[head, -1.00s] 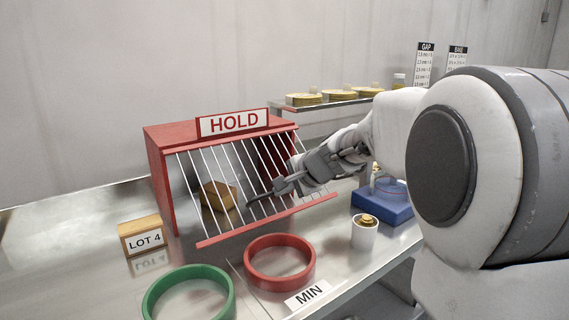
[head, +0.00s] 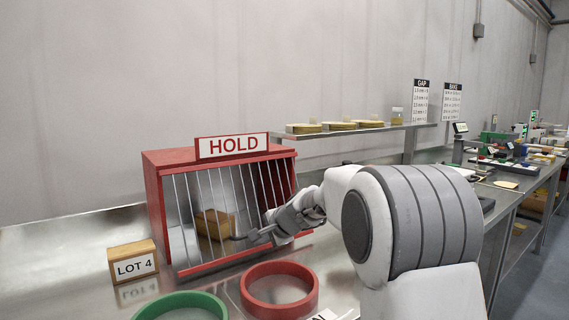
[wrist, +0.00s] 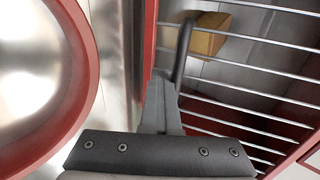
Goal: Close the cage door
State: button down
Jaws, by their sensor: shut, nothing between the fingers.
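The red cage (head: 155,205) under the HOLD sign stands on the steel counter. My gripper (head: 238,238) is shut and empty, in front of the door's lower right part, at the bars. In the wrist view the gripper's fingers (wrist: 186,28) lie beside the door's red rail and bars (wrist: 255,75), seemingly touching or very close. A tan block (head: 215,224) sits inside, behind the bars.
A LOT 4 block (head: 133,262) stands left of the cage. A red ring (head: 248,303) and a green ring (head: 160,305) lie in front. A shelf (head: 345,129) with yellow discs is behind on the right. Bare counter lies at the left.

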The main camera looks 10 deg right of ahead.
jog(key=shift+w+a+f+p, duration=0.15)
jog(key=shift+w+a+f, duration=0.2)
jog(key=shift+w, duration=0.4)
jog(key=shift+w+a+f+p, duration=0.1)
jog(key=shift+w+a+f, duration=0.2)
jog(key=shift+w, duration=0.4)
jog(key=shift+w+a+f+p, duration=0.15)
jog(key=shift+w+a+f, duration=0.2)
jog(key=shift+w, duration=0.4)
